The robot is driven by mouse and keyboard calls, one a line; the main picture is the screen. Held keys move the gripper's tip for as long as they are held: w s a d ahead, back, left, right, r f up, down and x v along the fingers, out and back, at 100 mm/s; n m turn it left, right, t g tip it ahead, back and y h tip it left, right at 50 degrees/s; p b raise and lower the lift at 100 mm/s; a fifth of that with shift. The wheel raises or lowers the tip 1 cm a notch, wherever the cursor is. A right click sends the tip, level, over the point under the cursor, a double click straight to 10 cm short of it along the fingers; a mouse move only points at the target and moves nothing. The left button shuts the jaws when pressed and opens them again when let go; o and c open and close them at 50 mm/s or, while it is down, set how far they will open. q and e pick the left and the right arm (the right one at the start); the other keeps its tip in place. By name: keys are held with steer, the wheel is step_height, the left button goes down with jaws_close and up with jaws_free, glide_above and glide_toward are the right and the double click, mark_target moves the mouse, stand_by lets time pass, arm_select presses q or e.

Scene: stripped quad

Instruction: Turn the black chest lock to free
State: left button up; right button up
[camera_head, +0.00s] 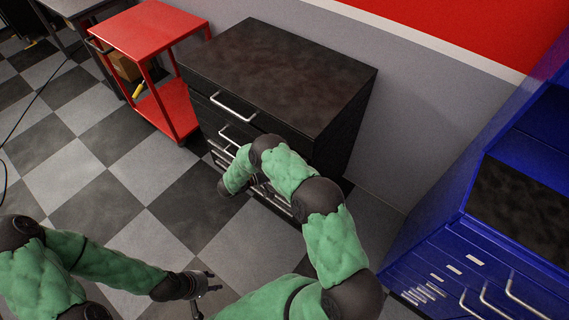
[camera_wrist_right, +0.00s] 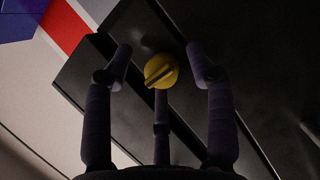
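The black chest (camera_head: 285,70) stands against the wall, with silver drawer handles on its front. In the right wrist view, a yellow round lock knob (camera_wrist_right: 161,71) with a raised bar sits on the chest's dark face (camera_wrist_right: 235,60). The bar is tilted in that picture. My right gripper (camera_wrist_right: 159,62) is open, its fingers spread around the knob; a gap shows at the two side fingers, and I cannot tell whether the lower finger touches. In the head view my right arm hides the knob. My left gripper (camera_head: 205,292) is open and empty, low over the floor.
A red cart (camera_head: 148,32) stands left of the chest, with a yellow-handled item (camera_head: 138,90) on its lower shelf. A blue cabinet (camera_head: 470,240) with handles is at the right. The checkered floor (camera_head: 145,165) in front of the chest is clear.

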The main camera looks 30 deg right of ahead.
steer(key=shift+a, duration=0.1)
steer(key=a, duration=1.1)
steer(key=shift+a+r, duration=0.4)
steer(key=w+d+f+t+y, duration=0.3)
steer(key=w+f+t+y, duration=0.2)
steer(key=t, duration=0.1)
step_height(320, 180, down, 5)
steer(key=s+a+t+y, duration=0.2)
steer(key=a+y, duration=0.1)
steer(key=y, duration=0.3)
steer(key=s+a+g+y, duration=0.3)
steer(key=s+a+y, duration=0.2)
steer(key=s, duration=0.9)
steer(key=s+a+r+g+y, duration=0.1)
steer(key=s+a+g+y, duration=0.3)
steer(key=s, duration=0.9)
steer(key=shift+s+a+m+g+y, duration=0.3)
steer(key=shift+s+a+y, duration=0.1)
steer(key=shift+a+y, duration=0.25)
